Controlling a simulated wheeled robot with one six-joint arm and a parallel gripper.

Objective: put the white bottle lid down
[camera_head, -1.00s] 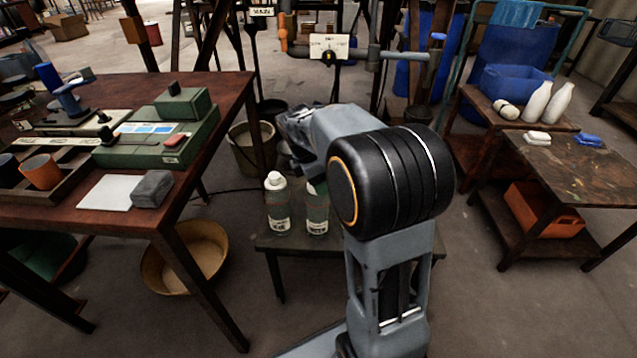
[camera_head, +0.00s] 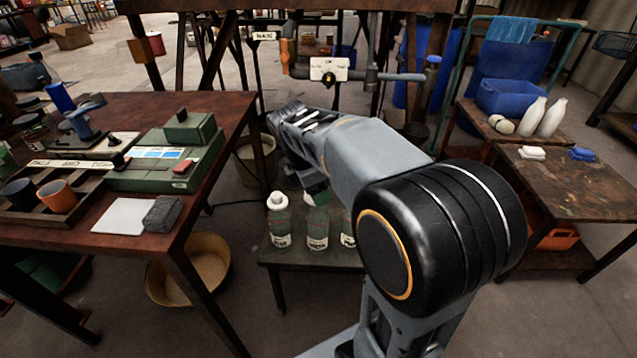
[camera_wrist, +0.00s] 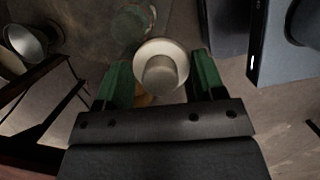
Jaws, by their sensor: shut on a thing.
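My gripper (camera_wrist: 161,72) has green fingers and is shut on a round cream-white bottle lid (camera_wrist: 162,65) in the wrist view. In the head view, the gripper (camera_head: 314,190) hangs over the low table (camera_head: 320,259), partly hidden by my arm; I cannot make out the lid there.
A wooden bench (camera_head: 100,245) at left bears a green box (camera_head: 165,160), a white pad (camera_head: 122,216) and a grey block (camera_head: 162,213). A tan basin (camera_head: 188,270) is on the floor. At right, a table (camera_head: 575,185) holds a white item (camera_head: 532,153) and a blue item (camera_head: 582,154).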

